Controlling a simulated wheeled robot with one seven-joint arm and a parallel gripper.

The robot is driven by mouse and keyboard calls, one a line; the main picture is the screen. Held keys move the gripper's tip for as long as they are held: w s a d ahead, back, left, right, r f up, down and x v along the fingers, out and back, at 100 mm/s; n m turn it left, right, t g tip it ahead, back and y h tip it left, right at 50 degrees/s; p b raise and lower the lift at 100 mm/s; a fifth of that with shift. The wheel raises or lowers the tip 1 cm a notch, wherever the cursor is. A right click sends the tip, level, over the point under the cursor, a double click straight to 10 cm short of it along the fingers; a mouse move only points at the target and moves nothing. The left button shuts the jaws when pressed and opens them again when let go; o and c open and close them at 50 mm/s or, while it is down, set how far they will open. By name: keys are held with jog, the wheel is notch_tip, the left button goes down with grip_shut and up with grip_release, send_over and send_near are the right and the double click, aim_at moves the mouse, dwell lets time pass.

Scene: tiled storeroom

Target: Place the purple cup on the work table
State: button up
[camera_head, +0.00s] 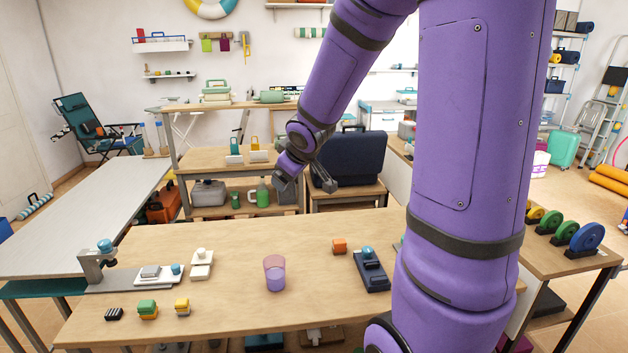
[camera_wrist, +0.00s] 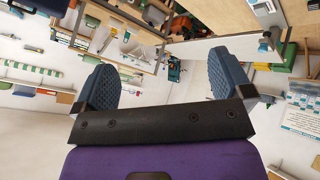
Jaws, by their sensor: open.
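The purple cup (camera_head: 275,273) stands upright on the wooden work table (camera_head: 226,244), near its middle. It is see-through, with a pinkish upper part. My gripper (camera_head: 305,185) is in the air above the far side of the table, up and to the right of the cup and apart from it. In the wrist view my gripper (camera_wrist: 166,92) has its two blue pads wide apart with nothing between them. The cup cannot be made out in the wrist view.
A dark blue case (camera_head: 349,157) stands behind. Bare tabletop lies around the cup.

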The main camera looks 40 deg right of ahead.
jog(key=s+a+r+m+g+y, duration=0.1)
jog(key=s+a+r, duration=0.2)
jog(key=s+a, duration=0.2)
jog(key=s+a+r+m+y, duration=0.1)
jog(key=s+a+r, duration=0.3)
jog(key=s, duration=0.7)
jog(key=s+a+r+m+g, duration=0.1)
jog(key=s+a+r, duration=0.2)
jog(key=s+a, duration=0.3)
jog(key=s, duration=0.2)
jog(key=shift+s+a+r+g+y, duration=0.15)
jog(key=shift+s+a+g+y, duration=0.15)
jog(key=shift+s+y, duration=0.1)
jog(key=shift+w, duration=0.1)
